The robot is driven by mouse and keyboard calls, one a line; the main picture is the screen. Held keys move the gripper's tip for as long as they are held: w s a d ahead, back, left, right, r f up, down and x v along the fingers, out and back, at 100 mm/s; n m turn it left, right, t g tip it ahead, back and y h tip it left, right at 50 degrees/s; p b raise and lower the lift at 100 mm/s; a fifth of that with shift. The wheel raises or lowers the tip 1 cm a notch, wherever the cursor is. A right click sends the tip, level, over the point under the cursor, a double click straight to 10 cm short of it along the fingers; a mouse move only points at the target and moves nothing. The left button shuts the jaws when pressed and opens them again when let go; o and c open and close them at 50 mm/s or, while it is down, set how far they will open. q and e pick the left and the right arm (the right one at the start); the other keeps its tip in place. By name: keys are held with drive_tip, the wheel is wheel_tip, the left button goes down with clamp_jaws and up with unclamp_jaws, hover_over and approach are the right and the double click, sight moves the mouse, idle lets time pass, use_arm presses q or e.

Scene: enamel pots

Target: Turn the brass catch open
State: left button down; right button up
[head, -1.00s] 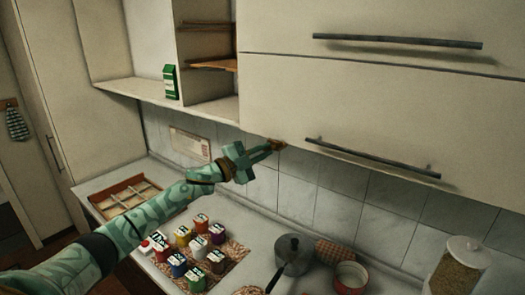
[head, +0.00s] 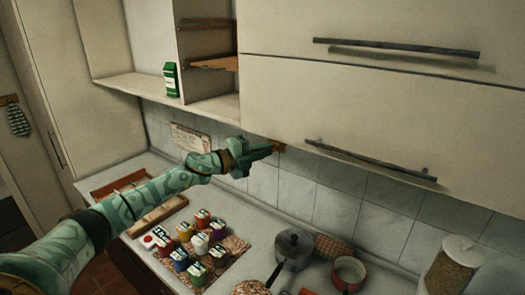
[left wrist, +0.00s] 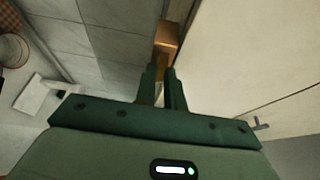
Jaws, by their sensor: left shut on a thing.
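The brass catch (head: 280,147) sits at the lower left corner of the closed white wall cabinet. It also shows in the left wrist view (left wrist: 167,38), just beyond and between my fingertips. My left gripper (head: 268,150) reaches up to it from the left and is shut on it. In the left wrist view the two green fingers (left wrist: 163,78) stand close together with part of the brass piece between them. The fingers partly hide the catch in the head view. My right gripper is not in view.
The cabinet has two dark bar handles, the lower one (head: 370,162) right of the catch. On the counter below stand several paint-like jars (head: 198,240), a grey pot (head: 294,250), a red pot (head: 348,273) and a glass jar (head: 453,266). An open shelf holds a green carton (head: 171,80).

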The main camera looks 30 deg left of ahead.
use_arm(q)
drive_tip(key=c, duration=1.5)
unclamp_jaws()
drive_tip(key=shift+b+v, duration=3.15)
drive_tip(key=shift+v, duration=4.95)
